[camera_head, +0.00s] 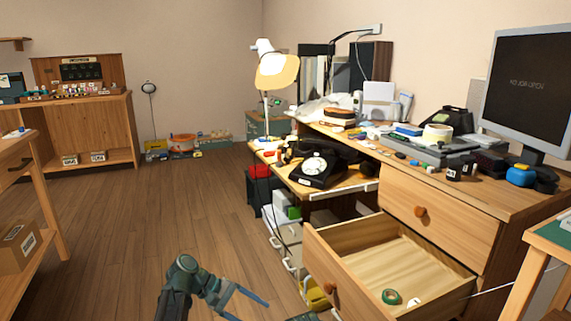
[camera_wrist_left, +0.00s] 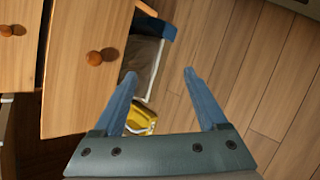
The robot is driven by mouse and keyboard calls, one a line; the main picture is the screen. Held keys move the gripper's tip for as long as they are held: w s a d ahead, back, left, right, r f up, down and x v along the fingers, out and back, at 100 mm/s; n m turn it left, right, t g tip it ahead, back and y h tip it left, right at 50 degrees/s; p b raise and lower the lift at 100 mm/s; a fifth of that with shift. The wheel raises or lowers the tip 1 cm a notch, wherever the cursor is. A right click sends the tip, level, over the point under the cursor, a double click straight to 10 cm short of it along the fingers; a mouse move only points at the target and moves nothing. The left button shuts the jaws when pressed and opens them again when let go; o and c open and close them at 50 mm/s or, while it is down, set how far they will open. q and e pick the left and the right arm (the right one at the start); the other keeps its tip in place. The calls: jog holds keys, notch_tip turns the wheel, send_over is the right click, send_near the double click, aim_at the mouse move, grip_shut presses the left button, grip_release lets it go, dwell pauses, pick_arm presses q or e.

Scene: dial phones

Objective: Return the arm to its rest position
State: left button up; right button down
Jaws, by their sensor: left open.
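My left arm (camera_head: 182,285) comes in at the bottom of the head view. My left gripper (camera_head: 252,306) has two blue fingers spread apart, with nothing between them. It is above the floor, to the left of the open drawer. In the left wrist view, the open gripper (camera_wrist_left: 160,73) points toward the wooden floor, with the drawer front (camera_wrist_left: 85,75) and its round knob (camera_wrist_left: 95,58) to its left. My right gripper is not in view.
The open drawer (camera_head: 455,288) juts out from the desk and holds a green roll (camera_head: 391,297). A black dial phone (camera_head: 318,168) stands on a lower shelf. A yellow item (camera_wrist_left: 142,118) is below the gripper. The floor (camera_head: 130,220) at left is clear.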

pick_arm(q)
jog(key=s+d+r+m+y+p, duration=0.25)
jog(key=s+m+y+p, duration=0.8)
jog(key=s, duration=0.65)
notch_tip(320, 180, up, 37)
jog(key=y+p, duration=0.1)
jog(key=p, duration=3.6)
jog(key=shift+w+d+r, duration=0.15)
jog(key=shift+w+r, duration=0.05)
jog(key=shift+w, duration=0.15)
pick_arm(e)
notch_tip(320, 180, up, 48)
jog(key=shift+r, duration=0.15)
pick_arm(q)
jog(key=shift+m, duration=0.25)
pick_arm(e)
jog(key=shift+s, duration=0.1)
pick_arm(q)
jog(key=shift+d, duration=0.15)
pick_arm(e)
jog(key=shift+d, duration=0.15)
